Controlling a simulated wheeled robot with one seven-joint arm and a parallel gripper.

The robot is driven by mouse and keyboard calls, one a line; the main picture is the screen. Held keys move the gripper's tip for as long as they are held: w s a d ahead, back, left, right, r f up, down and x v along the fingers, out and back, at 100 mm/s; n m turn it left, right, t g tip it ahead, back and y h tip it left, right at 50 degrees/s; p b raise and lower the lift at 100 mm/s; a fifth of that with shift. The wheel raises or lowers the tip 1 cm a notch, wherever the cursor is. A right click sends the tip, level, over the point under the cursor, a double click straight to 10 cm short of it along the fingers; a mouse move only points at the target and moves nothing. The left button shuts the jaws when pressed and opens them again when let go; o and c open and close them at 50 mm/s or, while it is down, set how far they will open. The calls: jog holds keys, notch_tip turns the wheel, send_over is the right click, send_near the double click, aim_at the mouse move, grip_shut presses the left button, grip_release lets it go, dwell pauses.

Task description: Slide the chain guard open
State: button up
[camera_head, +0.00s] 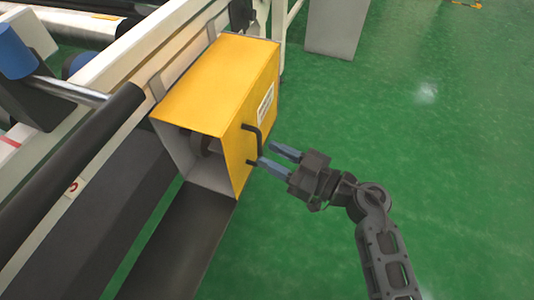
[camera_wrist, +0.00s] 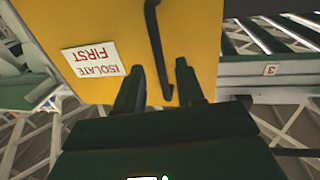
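The chain guard (camera_head: 215,85) is a yellow box on the side of the machine frame. Its near end is open, with a dark round part inside. A black bar handle (camera_head: 259,138) is on its right face. In the wrist view the yellow face (camera_wrist: 195,35) fills the upper middle, with the handle (camera_wrist: 155,45) running down it. In the wrist view the handle's end lies between the two fingers (camera_wrist: 159,85), apart from both. I cannot tell how deep it sits between them.
A white label (camera_wrist: 93,59) reading "ISOLATE FIRST" shows upside down on the guard face. The machine's long rail (camera_head: 100,85) and dark roller (camera_head: 75,165) lie left. A grey box (camera_head: 336,27) stands behind on the green floor (camera_head: 440,150), which is clear to the right.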

jog(key=shift+x, duration=1.15)
grip_shut()
